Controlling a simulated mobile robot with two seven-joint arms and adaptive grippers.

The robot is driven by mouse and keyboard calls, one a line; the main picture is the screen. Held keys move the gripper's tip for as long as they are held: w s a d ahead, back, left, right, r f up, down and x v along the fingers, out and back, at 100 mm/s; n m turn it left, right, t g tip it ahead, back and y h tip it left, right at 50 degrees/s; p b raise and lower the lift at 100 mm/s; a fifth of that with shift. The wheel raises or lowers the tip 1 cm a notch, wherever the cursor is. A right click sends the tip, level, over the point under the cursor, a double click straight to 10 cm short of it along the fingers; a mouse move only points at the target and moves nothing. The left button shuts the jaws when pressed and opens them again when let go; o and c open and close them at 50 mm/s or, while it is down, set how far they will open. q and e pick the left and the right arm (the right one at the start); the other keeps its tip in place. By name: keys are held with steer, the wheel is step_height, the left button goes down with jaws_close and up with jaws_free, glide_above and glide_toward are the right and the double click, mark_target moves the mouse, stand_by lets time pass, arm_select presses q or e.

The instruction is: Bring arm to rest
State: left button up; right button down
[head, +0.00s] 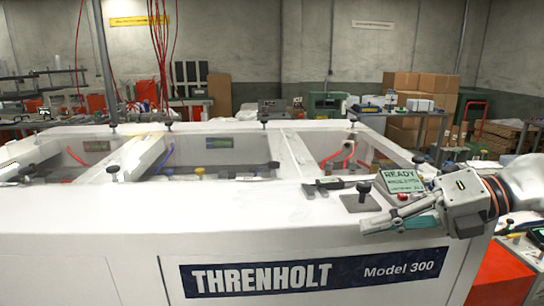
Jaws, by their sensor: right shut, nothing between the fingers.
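My right gripper (368,227) reaches in from the right edge of the head view. Its fingers point left over the front top edge of a white machine (120,225) labelled THRENHOLT Model 300. The fingers are shut with nothing between them. They are close to the machine's top, but I cannot tell whether they touch it. My right arm (520,180) shows white with orange rings behind the gripper. My left gripper is not in view.
A small green screen (402,180) reading READY and a black knob (364,188) stand just behind the right gripper. White crossbars span the machine's open bays. A red box (500,278) is below right. Shelves and cardboard boxes (420,85) stand farther back.

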steer(key=w+a+f+m+t+y, duration=0.2)
steer(key=a+f+m+t+y, duration=0.25)
steer(key=a+m+y, duration=0.2)
steer(key=w+d+f+m+t+h, duration=0.1)
steer(key=d+f+m+t+h, duration=0.35)
steer(key=f+m, duration=0.55)
steer(key=w+d+f+m+t+h, duration=0.25)
steer(key=f+m+t+h, duration=0.3)
steer(key=f+m, duration=0.45)
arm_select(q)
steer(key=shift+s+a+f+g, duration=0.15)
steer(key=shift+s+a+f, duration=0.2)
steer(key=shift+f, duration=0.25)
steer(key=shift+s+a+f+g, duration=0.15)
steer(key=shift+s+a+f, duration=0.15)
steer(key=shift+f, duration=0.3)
arm_select(e)
steer(key=s+d+f+m+g+h, duration=0.1)
steer(key=s+f+m+g+h, duration=0.1)
steer(key=s+f, duration=0.4)
steer(key=s+d+f+m+g+h, duration=0.1)
steer(key=s+f+m+g+h, duration=0.1)
steer(key=s+f, duration=0.5)
steer(key=s+d+f+m+g+h, duration=0.1)
steer(key=s+f, duration=0.5)
steer(key=f, duration=0.9)
steer(key=shift+s+d+f+m+g+h, duration=0.15)
steer(key=shift+s+f+m+g+h, duration=0.25)
steer(key=shift+m+g+h, duration=0.65)
